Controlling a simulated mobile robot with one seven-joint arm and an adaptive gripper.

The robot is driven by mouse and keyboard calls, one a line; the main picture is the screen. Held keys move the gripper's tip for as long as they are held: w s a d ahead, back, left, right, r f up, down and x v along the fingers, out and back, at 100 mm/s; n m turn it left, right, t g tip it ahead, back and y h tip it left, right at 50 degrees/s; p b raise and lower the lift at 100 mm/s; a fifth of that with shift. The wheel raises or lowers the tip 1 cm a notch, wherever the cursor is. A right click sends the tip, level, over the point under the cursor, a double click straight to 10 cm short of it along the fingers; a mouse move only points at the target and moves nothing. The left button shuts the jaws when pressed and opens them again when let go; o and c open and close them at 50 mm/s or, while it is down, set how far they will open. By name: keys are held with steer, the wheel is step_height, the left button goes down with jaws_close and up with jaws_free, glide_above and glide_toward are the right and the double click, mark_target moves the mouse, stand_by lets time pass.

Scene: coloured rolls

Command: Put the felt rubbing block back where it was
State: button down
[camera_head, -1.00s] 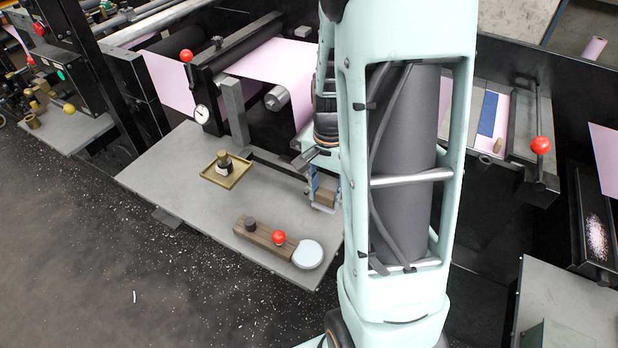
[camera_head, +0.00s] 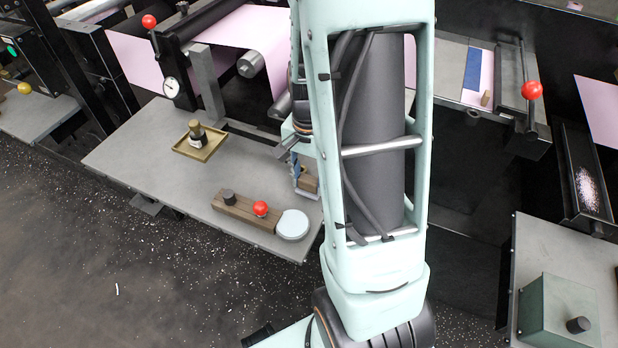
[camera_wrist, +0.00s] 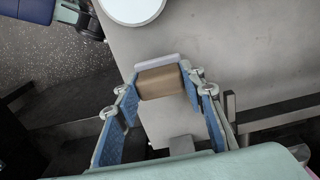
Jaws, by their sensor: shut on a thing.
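The felt rubbing block is a small brown block (camera_wrist: 160,82) with a pale grey-white strip along its far edge. My gripper (camera_wrist: 161,88) is shut on it, with one blue-padded finger on each side. In the head view the block (camera_head: 307,184) shows tilted between the fingers of my gripper (camera_head: 304,176), over the right end of the grey table (camera_head: 150,150), behind the white round disc (camera_head: 292,224). I cannot tell whether it touches the table. My arm hides the area to the right.
A wooden bar (camera_head: 235,207) with a dark knob and a red ball lies left of the disc. A brass tray (camera_head: 183,150) holding a small knobbed item stands farther back left. Rollers with pink web (camera_head: 250,27) rise behind. The table between tray and bar is clear.

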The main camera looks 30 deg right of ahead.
steer(key=shift+f+b, duration=0.5)
steer(key=shift+f, duration=0.15)
stand_by(0.3)
steer(key=c, duration=1.2)
jaws_free()
steer(key=shift+r, duration=0.1)
